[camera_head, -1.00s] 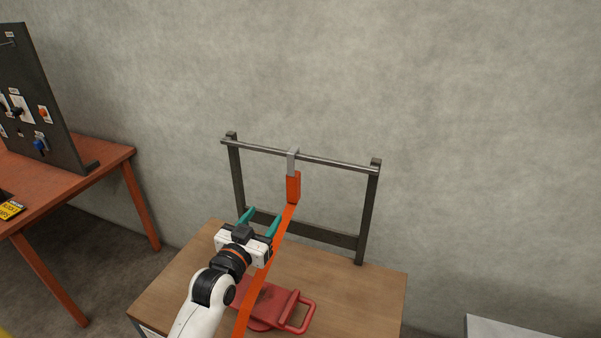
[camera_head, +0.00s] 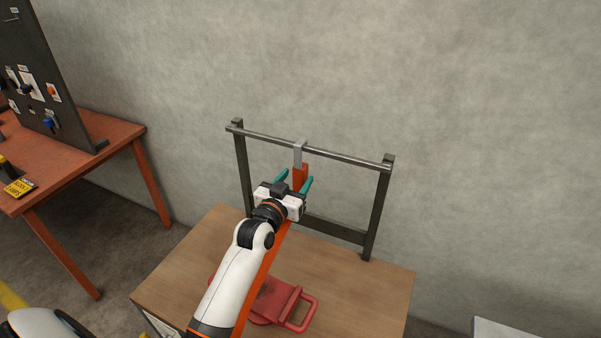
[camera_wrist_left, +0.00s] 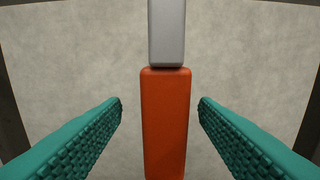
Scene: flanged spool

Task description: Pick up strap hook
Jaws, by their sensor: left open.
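The strap hook (camera_head: 299,156) is a grey metal hook with an orange block (camera_head: 301,175) below it. In the left wrist view, the orange block (camera_wrist_left: 165,125) and the grey hook shank (camera_wrist_left: 167,32) stand upright between the two open fingers, touching neither. My right gripper is not in view.
A wooden cabinet top (camera_head: 350,285) carries the frame and a red buckle-like part (camera_head: 283,302). A grey wall stands behind. An orange table (camera_head: 85,150) with a dark panel (camera_head: 40,85) is at the left. A pale surface (camera_head: 505,328) shows at lower right.

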